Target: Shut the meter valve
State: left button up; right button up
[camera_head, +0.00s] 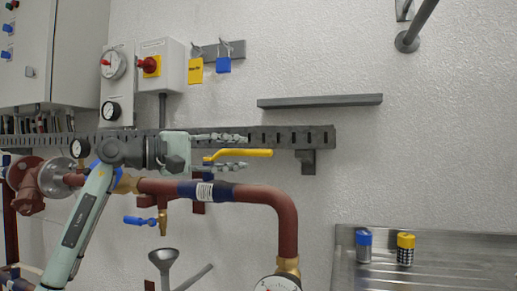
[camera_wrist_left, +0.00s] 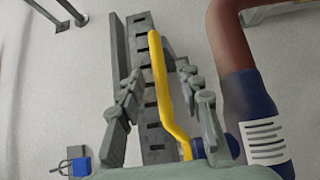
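A valve with a long yellow lever (camera_head: 245,153) sits above the red-brown pipe, and the lever lies about level along the pipe. My left gripper (camera_head: 245,152) reaches in from the left, open, with one finger above the lever and one below. In the left wrist view the yellow lever (camera_wrist_left: 165,85) runs between the two open fingers of the left gripper (camera_wrist_left: 160,75), with gaps visible at both sides. The valve body is mostly hidden by the gripper. A smaller blue-handled tap (camera_head: 140,221) hangs below the pipe. My right gripper is out of view.
A slotted grey rail (camera_head: 290,137) runs close behind the gripper. The red-brown pipe (camera_head: 275,196) bends down towards a gauge (camera_head: 277,284). A metal shelf (camera_head: 320,101), switch boxes (camera_head: 160,65) and a steel counter (camera_head: 450,262) with two small cans stand around.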

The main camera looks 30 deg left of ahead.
aim_at(264, 152)
pick_arm(q)
jog(key=p+x, duration=0.1)
jog(key=x, duration=0.5)
jog(key=shift+d+r+p, duration=0.1)
jog(key=shift+d+p, duration=0.05)
jog(key=shift+p, duration=0.2)
jog(key=shift+w+d, duration=0.25)
jog(key=shift+w, duration=0.2)
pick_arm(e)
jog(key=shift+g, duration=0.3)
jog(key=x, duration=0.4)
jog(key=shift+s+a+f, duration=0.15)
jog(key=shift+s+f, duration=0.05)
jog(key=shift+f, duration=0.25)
pick_arm(q)
jog(key=shift+c, duration=0.3)
grip_shut()
